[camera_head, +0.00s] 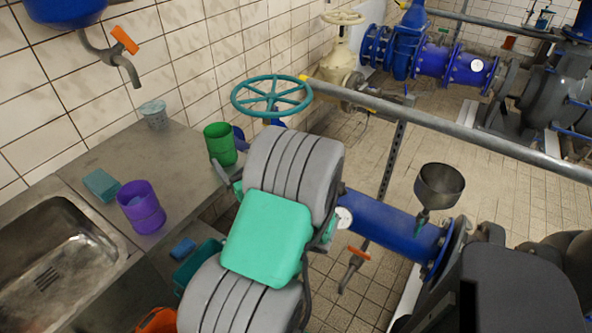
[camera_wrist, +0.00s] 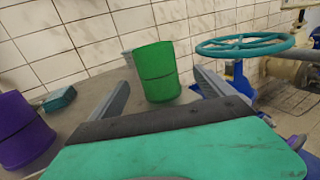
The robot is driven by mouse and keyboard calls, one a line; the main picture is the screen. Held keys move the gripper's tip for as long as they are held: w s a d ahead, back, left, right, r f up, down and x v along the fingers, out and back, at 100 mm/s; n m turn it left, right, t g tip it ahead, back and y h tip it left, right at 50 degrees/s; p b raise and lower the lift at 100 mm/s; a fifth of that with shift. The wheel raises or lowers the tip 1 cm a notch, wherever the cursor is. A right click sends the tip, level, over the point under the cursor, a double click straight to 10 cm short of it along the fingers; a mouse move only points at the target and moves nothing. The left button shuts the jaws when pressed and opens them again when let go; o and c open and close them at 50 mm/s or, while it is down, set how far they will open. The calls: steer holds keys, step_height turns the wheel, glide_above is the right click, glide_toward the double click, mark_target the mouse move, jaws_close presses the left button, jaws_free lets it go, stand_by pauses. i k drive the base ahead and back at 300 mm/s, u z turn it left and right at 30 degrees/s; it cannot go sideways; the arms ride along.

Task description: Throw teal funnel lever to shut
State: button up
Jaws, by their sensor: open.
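A grey funnel (camera_head: 440,185) stands on the blue pipe at the right in the head view. A small teal part (camera_head: 422,218) sits under its cone; it is too small to tell how a lever on it is turned. My gripper (camera_wrist: 160,78) is open and empty in the wrist view, with its two grey fingers pointing toward a green cup. It is well to the left of the funnel, near the counter's edge. In the head view my own arm hides most of the gripper. The funnel is not in the wrist view.
The green cup (camera_head: 220,144), a purple cup (camera_head: 141,207) and a teal sponge (camera_head: 102,185) are on the counter (camera_head: 185,165). A teal handwheel (camera_head: 271,95) stands behind my arm. An orange-handled valve (camera_head: 357,254) hangs below the blue pipe (camera_head: 390,226). A grey rail (camera_head: 450,130) crosses behind the funnel.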

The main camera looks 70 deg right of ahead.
mark_target(420, 224)
steer(key=z, duration=3.7)
